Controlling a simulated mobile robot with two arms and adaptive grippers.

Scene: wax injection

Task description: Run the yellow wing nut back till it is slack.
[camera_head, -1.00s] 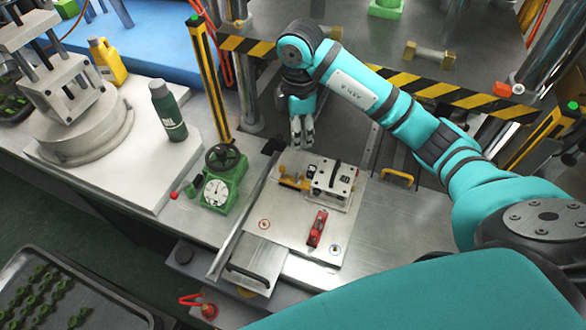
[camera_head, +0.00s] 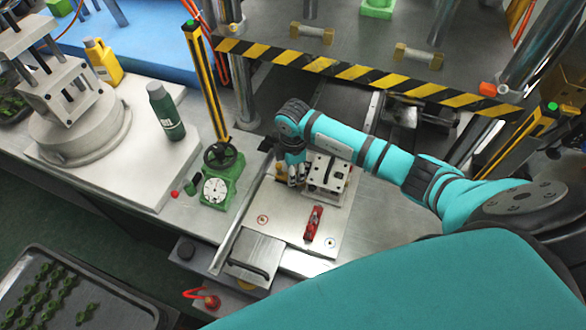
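The metal mould block (camera_head: 327,174) sits on a pale plate (camera_head: 283,224) on the bench. A yellow fitting (camera_head: 281,171) shows at the block's left side, partly hidden by my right gripper; I cannot make out the wing nut's shape in it. My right gripper (camera_head: 297,181) points down right beside the yellow fitting and the block's left edge. Its fingers are small and partly merge with what is behind, so I cannot tell whether they are open or touch the nut. My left gripper is not in view.
A red clamp (camera_head: 313,223) lies on the plate in front of the block. A green dial gauge (camera_head: 217,187) stands to the left. A yellow-black striped press edge (camera_head: 345,71) is behind. A handled metal block (camera_head: 255,258) is at the front.

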